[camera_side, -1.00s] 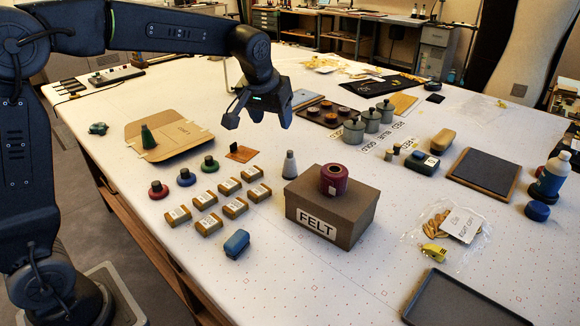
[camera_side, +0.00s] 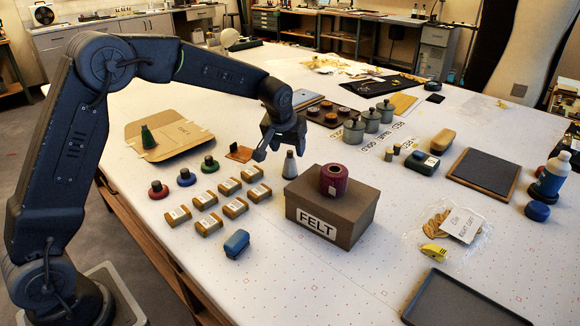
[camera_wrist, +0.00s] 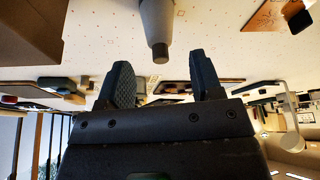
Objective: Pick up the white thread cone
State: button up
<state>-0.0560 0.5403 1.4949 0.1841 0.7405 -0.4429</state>
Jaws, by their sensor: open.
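The white thread cone (camera_side: 290,165) stands upright on the table, just left of the FELT box. It is pale grey-white with a darker top. In the wrist view the cone (camera_wrist: 157,22) shows upside down at the top, ahead of the fingers and between their lines. My gripper (camera_side: 280,156) is open and empty, above and beside the cone in the side view, its fingertips close to the cone's top. In the wrist view my gripper (camera_wrist: 163,78) shows both fingers apart with nothing between them.
The brown FELT box (camera_side: 355,208) with a maroon thread spool (camera_side: 334,180) on it stands right of the cone. Several small labelled brown blocks (camera_side: 233,207) lie in front left. Grey lidded pots (camera_side: 354,130) stand behind. The table's front middle is clear.

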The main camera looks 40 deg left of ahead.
aim_at(289, 152)
jog(key=shift+x, duration=1.95)
jog(key=shift+c, duration=0.4)
jog(key=c, duration=0.9)
jog(key=shift+r, duration=0.1)
